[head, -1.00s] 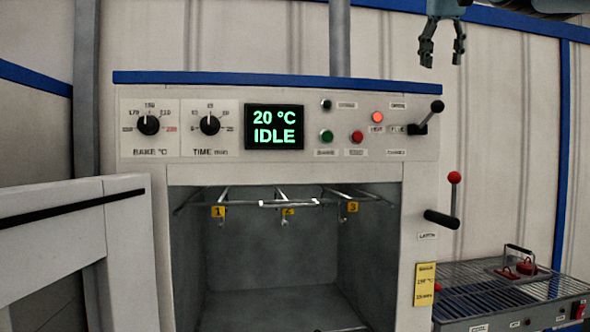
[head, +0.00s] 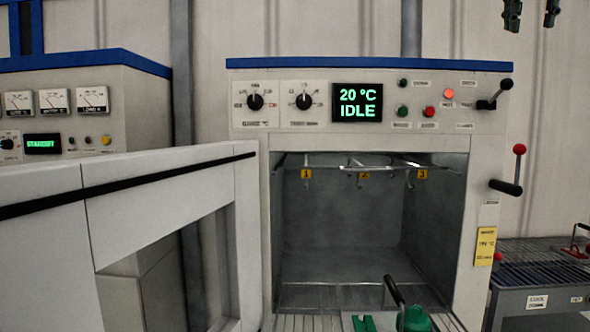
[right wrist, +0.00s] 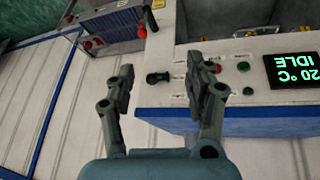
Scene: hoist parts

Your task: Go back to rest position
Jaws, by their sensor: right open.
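My right gripper (head: 531,14) shows at the top right edge of the head view, cut off by the frame, with its two fingers hanging down and apart. In the right wrist view my right gripper (right wrist: 162,78) is open and empty, with the oven panel beyond it. It is clear of the oven, above and to its right in the head view. My left gripper is not in view.
The oven (head: 370,65) reads 20 °C IDLE, its chamber open with hooks on a rail inside. A white open door or panel (head: 130,175) fills the left. A cooling rack (head: 540,262) stands at right. A green object (head: 414,319) is at the bottom.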

